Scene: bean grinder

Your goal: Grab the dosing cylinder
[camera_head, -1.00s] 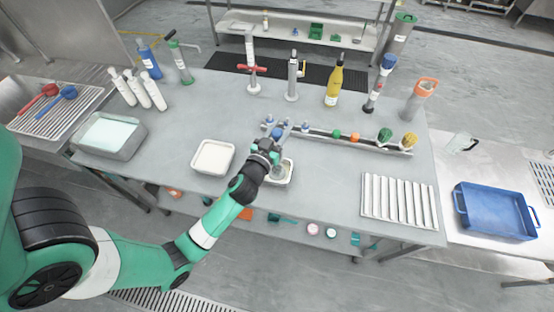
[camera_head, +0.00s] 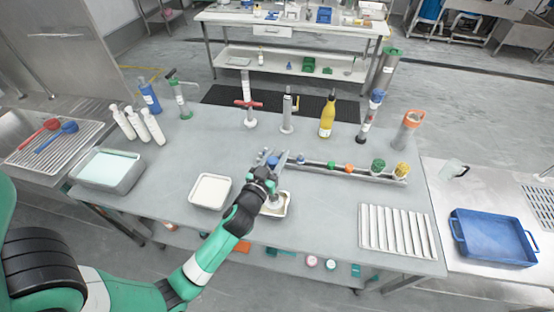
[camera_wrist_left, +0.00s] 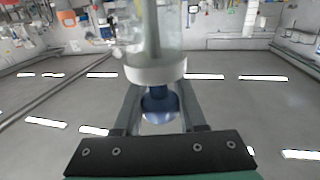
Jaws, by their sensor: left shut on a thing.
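My left gripper (camera_head: 272,172) is over the middle of the grey table, above a small white tray (camera_head: 276,207). In the left wrist view its two fingers (camera_wrist_left: 158,108) are shut on the blue part of a clear cylinder with a white collar (camera_wrist_left: 155,72). I take this to be the dosing cylinder. Its clear body extends past the fingers and out of the top of that view. In the head view the gripper hides most of it, and a blue bit (camera_head: 273,162) shows at the fingers. My right gripper is not in view.
A rack (camera_head: 330,166) with several coloured caps and brushes lies right of the gripper. A white tub (camera_head: 210,191) stands left. A yellow bottle (camera_head: 327,120) and several upright tools stand along the back. A ridged white tray (camera_head: 396,232) lies front right.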

